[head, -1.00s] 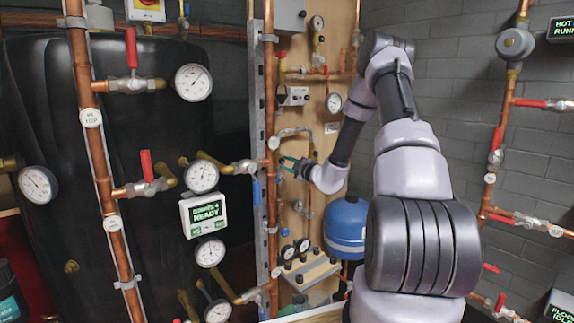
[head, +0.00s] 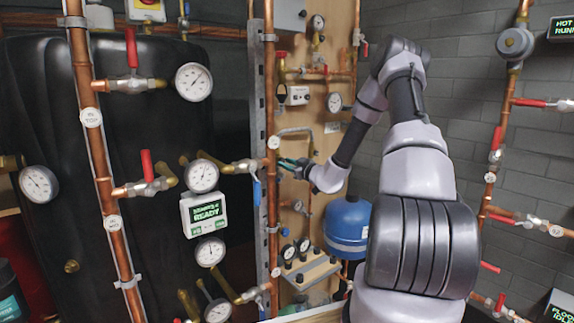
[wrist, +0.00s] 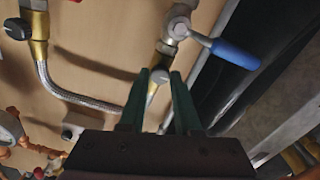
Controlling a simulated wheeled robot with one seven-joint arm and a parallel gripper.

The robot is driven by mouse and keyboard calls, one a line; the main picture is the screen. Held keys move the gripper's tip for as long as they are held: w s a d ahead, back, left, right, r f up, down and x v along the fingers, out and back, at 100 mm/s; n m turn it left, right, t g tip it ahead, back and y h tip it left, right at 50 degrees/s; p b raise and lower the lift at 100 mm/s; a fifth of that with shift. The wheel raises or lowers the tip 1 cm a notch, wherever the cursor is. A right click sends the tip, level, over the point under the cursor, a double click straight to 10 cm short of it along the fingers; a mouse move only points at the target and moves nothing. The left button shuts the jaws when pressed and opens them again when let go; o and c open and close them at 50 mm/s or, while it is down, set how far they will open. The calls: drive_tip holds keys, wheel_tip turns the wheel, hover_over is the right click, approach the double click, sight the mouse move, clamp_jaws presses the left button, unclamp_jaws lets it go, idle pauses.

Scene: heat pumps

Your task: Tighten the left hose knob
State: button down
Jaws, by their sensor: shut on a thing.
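A braided steel hose (wrist: 85,98) makes a U-bend between two brass fittings on the tan board in the wrist view. In the head view it shows as an arch (head: 294,130) above my gripper (head: 289,164). In the wrist view my gripper (wrist: 162,76) has its two dark green fingers at the hose's right-hand end.
A valve with a blue lever (wrist: 235,54) sits close to the fingers, above right in the wrist view. A black knob (wrist: 17,28) is at the hose's other end. A blue tank (head: 347,224) stands below my forearm. Copper pipes and gauges crowd the left.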

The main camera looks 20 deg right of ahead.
drive_tip(key=shift+f+m, duration=0.1)
drive_tip(key=shift+m, duration=0.4)
drive_tip(key=c, duration=0.6)
unclamp_jaws()
drive_tip(key=shift+s+d, duration=0.1)
drive_tip(key=shift+s, duration=0.05)
drive_tip(key=v, duration=1)
drive_tip(key=shift+s, duration=0.3)
drive_tip(key=shift+d, duration=0.1)
